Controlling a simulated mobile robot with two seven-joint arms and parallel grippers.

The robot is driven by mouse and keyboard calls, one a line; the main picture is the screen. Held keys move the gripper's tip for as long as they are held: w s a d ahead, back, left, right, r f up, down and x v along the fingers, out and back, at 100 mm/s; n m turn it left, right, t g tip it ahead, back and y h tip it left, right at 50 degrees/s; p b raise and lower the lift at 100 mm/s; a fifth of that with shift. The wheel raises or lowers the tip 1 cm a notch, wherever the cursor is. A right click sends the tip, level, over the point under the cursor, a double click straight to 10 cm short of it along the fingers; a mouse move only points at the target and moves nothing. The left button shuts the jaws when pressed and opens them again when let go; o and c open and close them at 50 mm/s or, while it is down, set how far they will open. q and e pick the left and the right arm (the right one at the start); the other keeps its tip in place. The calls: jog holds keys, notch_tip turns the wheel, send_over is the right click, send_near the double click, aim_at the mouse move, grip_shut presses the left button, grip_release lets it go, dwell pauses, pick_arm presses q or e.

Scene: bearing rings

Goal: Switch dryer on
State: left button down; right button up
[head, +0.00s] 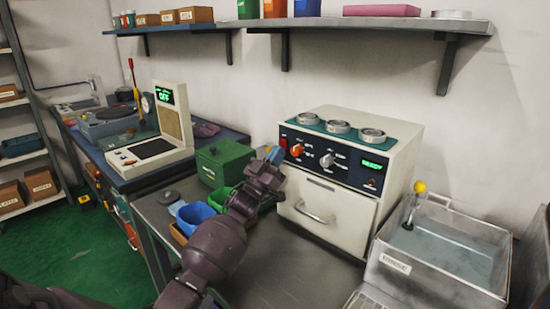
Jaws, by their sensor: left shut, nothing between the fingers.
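The dryer appears to be the white cabinet (330,202) with a drawer handle (314,213). Its dark front panel carries a red knob (296,150), a grey knob (327,160) and a green display reading READY (373,165). Several metal rings (339,126) sit on its top. My left gripper (273,154) is shut and empty, just left of the panel near the red knob. I cannot tell whether it touches the panel. My right gripper is not in view.
A green box (224,162) and a blue bin (196,217) stand left of my arm. A metal basin (440,252) is at the right. A beige device (157,137) showing OFF stands on the left bench. A shelf (375,24) hangs above.

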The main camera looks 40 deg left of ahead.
pick_arm(q)
jog(key=shift+s+r, duration=0.1)
jog(key=shift+s, duration=0.15)
jog(key=v, duration=1.1)
dwell(0.5)
